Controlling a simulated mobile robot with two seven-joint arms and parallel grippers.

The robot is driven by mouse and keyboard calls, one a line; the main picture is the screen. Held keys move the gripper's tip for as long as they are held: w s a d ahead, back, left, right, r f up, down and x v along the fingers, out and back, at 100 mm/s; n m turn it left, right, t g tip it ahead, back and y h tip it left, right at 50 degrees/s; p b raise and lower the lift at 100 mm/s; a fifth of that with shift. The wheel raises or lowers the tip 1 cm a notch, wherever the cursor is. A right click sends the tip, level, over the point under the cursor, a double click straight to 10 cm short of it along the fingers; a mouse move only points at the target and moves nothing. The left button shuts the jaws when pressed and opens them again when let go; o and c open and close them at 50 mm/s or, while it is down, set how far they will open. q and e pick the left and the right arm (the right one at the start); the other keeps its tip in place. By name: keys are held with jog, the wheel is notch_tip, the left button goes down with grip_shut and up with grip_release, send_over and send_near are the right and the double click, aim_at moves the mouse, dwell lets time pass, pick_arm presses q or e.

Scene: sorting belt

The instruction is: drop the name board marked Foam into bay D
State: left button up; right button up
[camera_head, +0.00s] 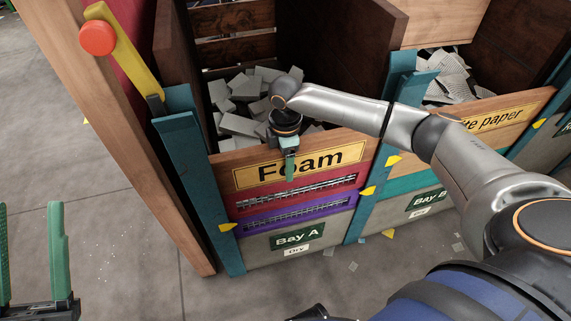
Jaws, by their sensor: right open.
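The name board marked Foam (335,157) is a wooden board with a yellow label, across the top front of Bay A (270,262). My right gripper (290,172) reaches down over the board's top edge and covers part of the word Foam. It is open; whether its fingers touch the board I cannot tell. My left gripper (32,245) is at the lower left, away from the bays, with its green fingers wide apart and nothing between them. No bay marked D can be read in this view.
Grey foam blocks (238,125) fill the bay behind the board. Teal posts (195,185) flank the bays. A yellow lever with a red knob (98,38) stands at upper left.

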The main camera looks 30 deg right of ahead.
jog(key=shift+f, duration=0.15)
jog(key=shift+c, duration=0.2)
grip_shut()
dwell(0.4)
dwell(0.8)
jog(key=c, duration=0.6)
grip_release()
grip_shut()
